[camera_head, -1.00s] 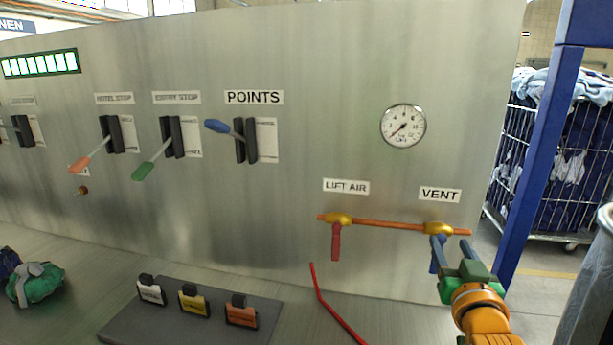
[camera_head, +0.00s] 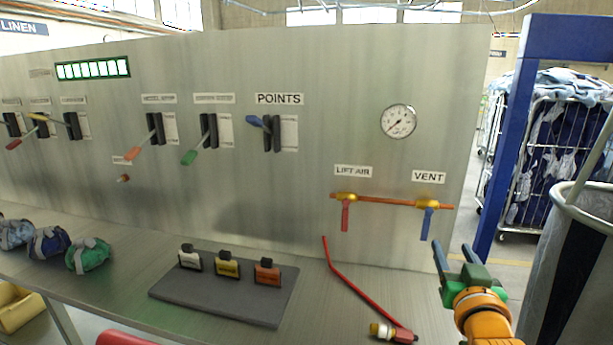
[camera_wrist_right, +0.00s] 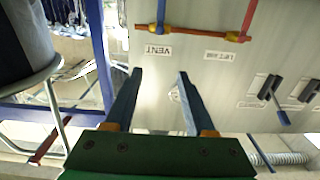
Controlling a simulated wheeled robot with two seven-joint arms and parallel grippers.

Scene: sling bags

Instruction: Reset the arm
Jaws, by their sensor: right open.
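My right gripper (camera_head: 459,257) is open and empty at the lower right in the head view, in front of and below the blue VENT valve handle (camera_head: 427,222), apart from it. The blue handle hangs straight down from its yellow valve. The red LIFT AIR handle (camera_head: 345,216) also hangs down. In the right wrist view the two blue-grey fingers (camera_wrist_right: 160,90) are spread with nothing between them, and the panel with the VENT label (camera_wrist_right: 158,49) shows beyond, upside down. My left gripper is not in view.
A blue post (camera_head: 510,140) and a laundry cage (camera_head: 550,150) stand right of the panel, with a grey bin (camera_head: 580,260) closer. A red rod (camera_head: 365,293) lies on the bench. A tray (camera_head: 220,300) holds tagged blocks, and several rolled sling bags (camera_head: 88,255) lie left.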

